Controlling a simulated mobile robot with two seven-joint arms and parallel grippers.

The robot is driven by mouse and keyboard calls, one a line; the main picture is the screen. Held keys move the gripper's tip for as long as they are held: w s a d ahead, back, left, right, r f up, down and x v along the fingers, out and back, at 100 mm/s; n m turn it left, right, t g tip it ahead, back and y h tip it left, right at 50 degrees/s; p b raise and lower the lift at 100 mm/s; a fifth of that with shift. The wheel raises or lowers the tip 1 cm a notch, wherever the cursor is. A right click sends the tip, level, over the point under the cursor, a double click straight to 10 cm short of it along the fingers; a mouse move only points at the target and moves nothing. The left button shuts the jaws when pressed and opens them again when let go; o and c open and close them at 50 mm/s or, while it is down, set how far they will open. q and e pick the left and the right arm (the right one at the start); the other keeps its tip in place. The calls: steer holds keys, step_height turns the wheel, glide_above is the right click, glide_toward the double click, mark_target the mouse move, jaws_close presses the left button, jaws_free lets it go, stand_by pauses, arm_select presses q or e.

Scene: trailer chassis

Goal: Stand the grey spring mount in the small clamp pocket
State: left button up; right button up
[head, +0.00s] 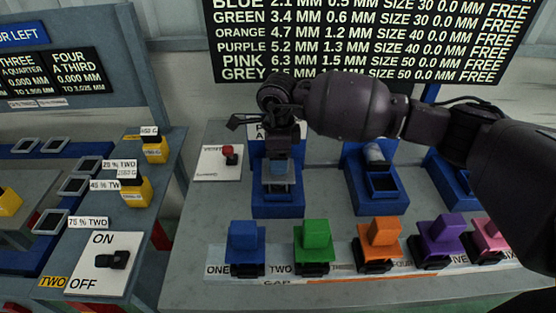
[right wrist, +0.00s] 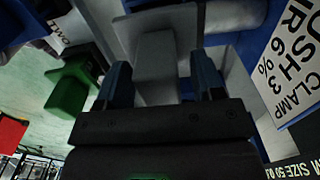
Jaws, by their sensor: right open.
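The grey spring mount (right wrist: 156,62) shows in the right wrist view as a pale grey block between my right gripper's two blue fingers. In the head view a grey piece (head: 279,187) shows under the gripper, at the pocket of the leftmost blue clamp (head: 277,210). My right gripper (head: 279,166) points down over this clamp; its fingers (right wrist: 162,80) are open, one on each side of the mount. The gripper hides much of the mount and pocket, so I cannot tell how fully it is seated. My left gripper is not in view.
Blue (head: 245,242), green (head: 313,240), orange (head: 380,238), purple (head: 440,236) and pink (head: 489,236) mounts stand along the front. A second blue clamp (head: 372,196) is to the right. A red-knobbed switch (head: 229,153) is left of the clamp.

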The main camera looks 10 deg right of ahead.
step_height(320, 180, up, 9)
steer(key=shift+b, duration=0.45)
steer(key=shift+r, duration=0.75)
steer(key=shift+s, duration=0.1)
